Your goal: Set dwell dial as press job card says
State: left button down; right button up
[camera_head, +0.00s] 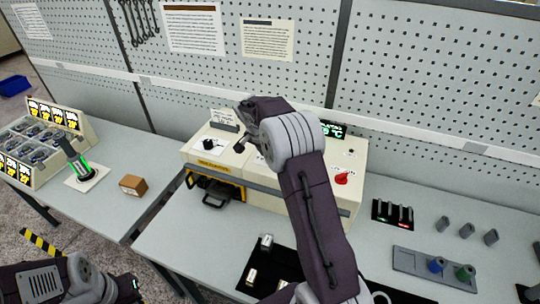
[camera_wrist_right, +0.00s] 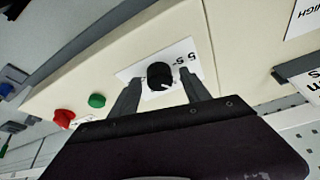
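A black dial knob (camera_wrist_right: 159,73) sits on a white plate with an upside-down "5 s" mark on the cream press (camera_head: 325,200). In the right wrist view the fingers of my right gripper (camera_wrist_right: 160,90) stand open on either side of the knob, with gaps showing. In the head view my right gripper (camera_head: 243,138) hides this dial. A card (camera_head: 223,116) stands in a holder at the back left of the press; its writing is too small to read. My left gripper (camera_head: 128,290) is at the bottom left, away from the press, its fingers unclear.
Another black dial (camera_head: 208,143) is on the press's left, and a red knob (camera_head: 342,179) on its right. A green button (camera_wrist_right: 97,101) is near the red knob. A small green display (camera_head: 334,130) is behind my arm. Spindle parts and a tray (camera_head: 405,260) lie in front.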

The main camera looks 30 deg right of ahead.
jog(key=shift+d+f, duration=0.1)
jog(key=shift+a+r, duration=0.2)
jog(key=shift+r, duration=0.15)
jog(key=v, duration=0.8)
jog(key=shift+r+b, duration=0.2)
jog(key=shift+b, duration=0.15)
jog(key=shift+d, duration=0.1)
